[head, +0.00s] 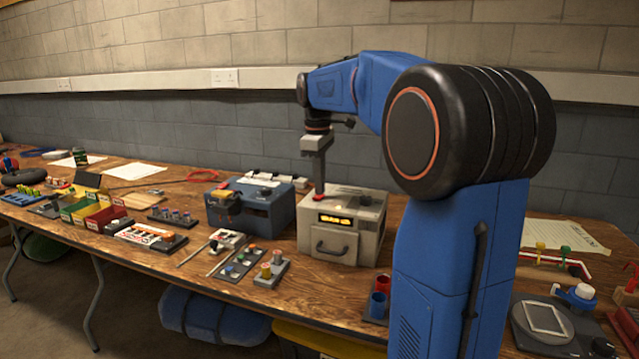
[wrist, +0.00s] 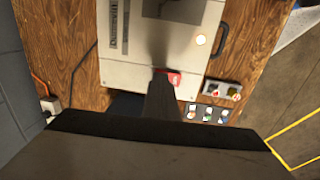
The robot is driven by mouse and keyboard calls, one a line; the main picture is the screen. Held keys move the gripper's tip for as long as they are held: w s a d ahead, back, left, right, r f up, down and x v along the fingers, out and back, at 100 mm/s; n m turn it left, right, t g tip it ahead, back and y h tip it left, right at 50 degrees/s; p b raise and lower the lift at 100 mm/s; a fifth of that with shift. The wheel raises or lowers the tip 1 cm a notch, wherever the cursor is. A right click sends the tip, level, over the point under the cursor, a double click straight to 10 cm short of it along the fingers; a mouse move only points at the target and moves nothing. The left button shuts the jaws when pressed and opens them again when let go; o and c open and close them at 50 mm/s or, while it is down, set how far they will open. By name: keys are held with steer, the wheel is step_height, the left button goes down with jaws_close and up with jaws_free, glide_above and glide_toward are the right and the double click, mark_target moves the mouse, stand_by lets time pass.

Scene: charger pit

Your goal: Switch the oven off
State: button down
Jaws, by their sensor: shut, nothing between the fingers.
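The oven (head: 340,230) is a beige box on the wooden bench, with a handle on its front door and a lit amber display (head: 335,219). A red switch (head: 318,197) is at the top left. My gripper (head: 319,188) is shut and empty, pointing down at the red switch. In the wrist view the oven's top (wrist: 140,60) fills the upper middle, and the fingertips (wrist: 162,80) partly cover the red switch (wrist: 174,77). I cannot tell whether they touch it.
A blue box (head: 243,205) stands close to the left of the oven. A panel of coloured buttons (head: 240,264) lies in front of it. Red and blue cups (head: 380,294) stand at the oven's front right. The wall (head: 250,130) is behind the bench.

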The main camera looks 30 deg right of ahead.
mark_target(317, 197)
steer(key=shift+s+a+f, duration=0.15)
steer(key=shift+f, duration=0.05)
steer(key=shift+s+a+r, duration=0.1)
steer(key=shift+s+a, duration=0.25)
steer(key=shift+a, duration=0.15)
stand_by(0.4)
step_height(317, 197, up, 14)
steer(key=shift+s+a, duration=0.35)
steer(key=shift+a, duration=0.05)
stand_by(0.4)
steer(key=shift+w+d+r, duration=0.15)
steer(key=shift+d, duration=0.1)
steer(key=f, duration=0.4)
steer(key=d+f, duration=0.1)
steer(key=f, duration=0.4)
steer(key=w+f, duration=0.1)
steer(key=f, duration=0.4)
steer(key=shift+w+d, duration=0.1)
steer(key=shift+d, duration=0.2)
